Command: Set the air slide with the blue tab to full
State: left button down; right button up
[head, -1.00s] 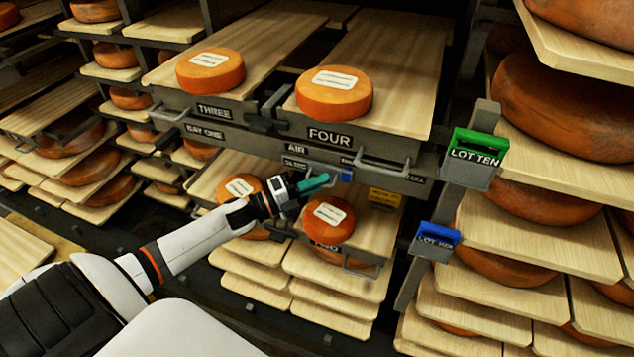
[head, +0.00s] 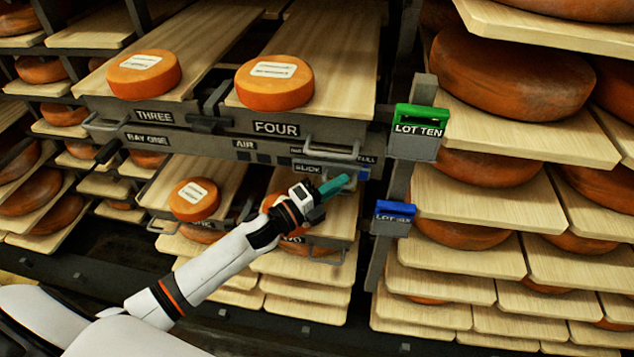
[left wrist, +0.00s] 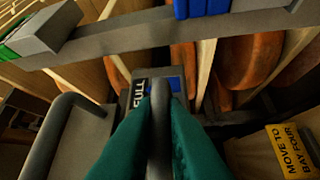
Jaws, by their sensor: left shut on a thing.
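The air slide's blue tab (head: 362,174) shows just past my left fingertips in the head view, below the FULL label (head: 367,160) at the right end of the rail. My left gripper (head: 335,186) has teal fingers shut on the slide's grey handle. In the left wrist view the fingers (left wrist: 160,130) lie on both sides of the grey handle (left wrist: 159,110). A blue patch of the tab (left wrist: 175,84) shows beyond it, beside the FULL label (left wrist: 139,92). The fingers hide part of the slide. My right gripper is not in view.
A drawer handle (head: 318,150) is close above the slide. Green (head: 417,130) and blue (head: 395,211) lot tags hang on the post to the right. Cheese wheels on boards stand above and below. A yellow sign (left wrist: 290,150) is at the wrist view's lower right.

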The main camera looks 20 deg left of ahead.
pick_arm(q)
jog(key=shift+d, duration=0.15)
jog(key=c, duration=1.6)
grip_release()
jog(key=shift+c, duration=0.2)
jog(key=shift+o, duration=0.8)
jog(key=shift+w+d, duration=0.1)
jog(key=shift+d, duration=0.05)
jog(key=b+v, duration=0.3)
jog(key=v, duration=0.9)
jog(key=shift+b, duration=0.3)
